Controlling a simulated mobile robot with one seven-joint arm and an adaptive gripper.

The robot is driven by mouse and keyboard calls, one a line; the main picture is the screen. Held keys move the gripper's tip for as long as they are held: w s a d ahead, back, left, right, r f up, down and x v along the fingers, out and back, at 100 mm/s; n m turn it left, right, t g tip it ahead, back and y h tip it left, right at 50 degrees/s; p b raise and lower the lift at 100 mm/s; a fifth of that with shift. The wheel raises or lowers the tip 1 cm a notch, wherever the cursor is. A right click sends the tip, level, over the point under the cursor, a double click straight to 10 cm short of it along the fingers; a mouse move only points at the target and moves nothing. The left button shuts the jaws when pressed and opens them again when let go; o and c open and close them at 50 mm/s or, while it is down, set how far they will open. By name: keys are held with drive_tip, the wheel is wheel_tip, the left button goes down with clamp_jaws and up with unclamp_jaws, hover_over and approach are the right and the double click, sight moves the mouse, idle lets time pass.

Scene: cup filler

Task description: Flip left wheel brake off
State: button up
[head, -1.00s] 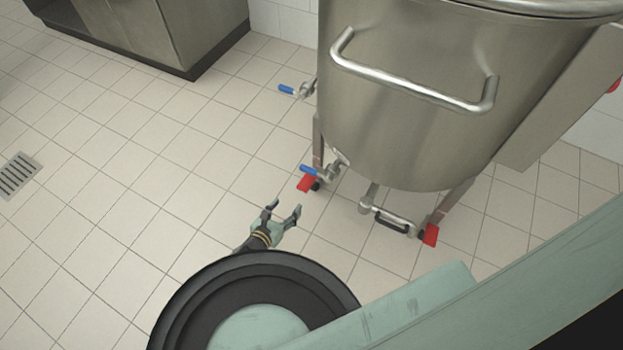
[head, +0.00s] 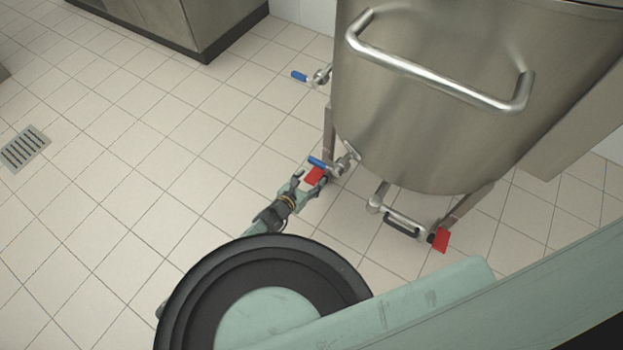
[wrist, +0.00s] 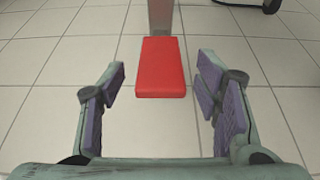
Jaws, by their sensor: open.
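The left wheel brake is a red pedal (head: 315,176) at the foot of the steel tank's left leg (head: 329,128). In the wrist view the red brake pedal (wrist: 162,68) lies straight ahead, centred between the fingers and a little beyond their tips. My gripper (head: 312,184) is open and empty, low by the floor, close to the pedal; its right finger overlaps the pedal's edge in the head view. In the wrist view the gripper (wrist: 162,85) has one finger on each side. I cannot tell whether it touches the pedal. The wheel is mostly hidden.

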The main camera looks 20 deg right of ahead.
drive_tip(key=shift+w+d+f, duration=0.2)
drive_tip(key=shift+w+d, duration=0.15)
drive_tip(key=shift+d, duration=0.1)
drive_tip(key=shift+c, duration=0.4)
clamp_jaws()
idle(0.3)
